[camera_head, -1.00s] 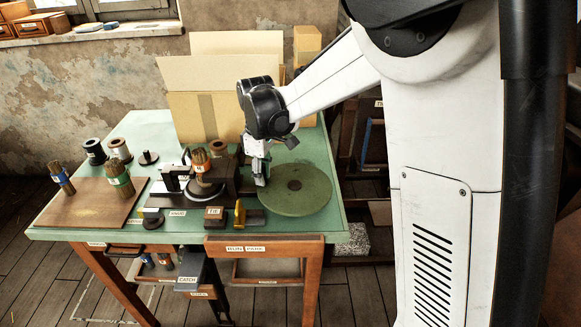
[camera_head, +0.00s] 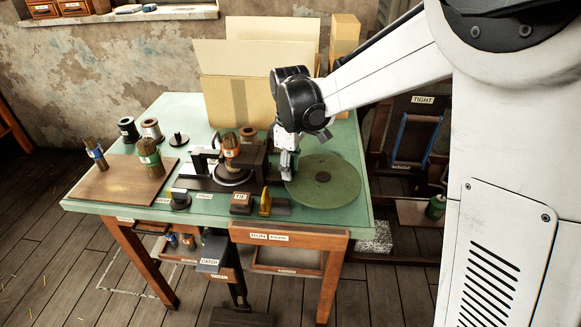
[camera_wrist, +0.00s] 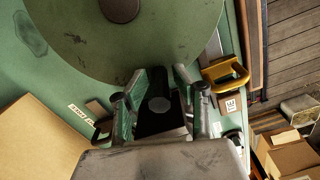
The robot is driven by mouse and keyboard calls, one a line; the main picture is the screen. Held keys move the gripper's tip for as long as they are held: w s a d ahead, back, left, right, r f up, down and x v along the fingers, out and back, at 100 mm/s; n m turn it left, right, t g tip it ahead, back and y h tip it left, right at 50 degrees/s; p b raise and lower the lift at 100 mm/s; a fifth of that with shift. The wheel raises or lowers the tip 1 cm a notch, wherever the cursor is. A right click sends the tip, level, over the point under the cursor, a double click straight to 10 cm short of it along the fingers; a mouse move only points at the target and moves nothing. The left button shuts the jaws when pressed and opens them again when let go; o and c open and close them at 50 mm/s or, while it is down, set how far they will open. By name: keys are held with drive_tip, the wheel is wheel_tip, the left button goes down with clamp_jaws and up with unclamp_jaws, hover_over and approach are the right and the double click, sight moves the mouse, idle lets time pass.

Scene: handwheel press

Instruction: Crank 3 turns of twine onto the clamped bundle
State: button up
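The clamped bundle (camera_head: 231,152), brown sticks with an orange band, stands upright in the dark press (camera_head: 255,160) on the green table. The round green handwheel (camera_head: 335,182) lies flat to its right; its disc also fills the top of the wrist view (camera_wrist: 150,45). My gripper (camera_head: 287,172) points down at the wheel's left edge, beside the press. In the wrist view its fingers (camera_wrist: 160,95) stand either side of a dark upright knob (camera_wrist: 158,104) near the wheel's rim. Whether they touch the knob is unclear.
A TIE block (camera_head: 241,203) and a yellow-handled tool (camera_head: 265,203) stand at the table's front. Two more bundles rest on a brown board (camera_head: 118,187) at left, with spools (camera_head: 129,130) behind. Cardboard sheets (camera_head: 245,75) stand at the back.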

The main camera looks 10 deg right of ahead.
drive_tip(key=shift+o, duration=0.6)
wheel_tip(320, 180, up, 12)
idle(0.5)
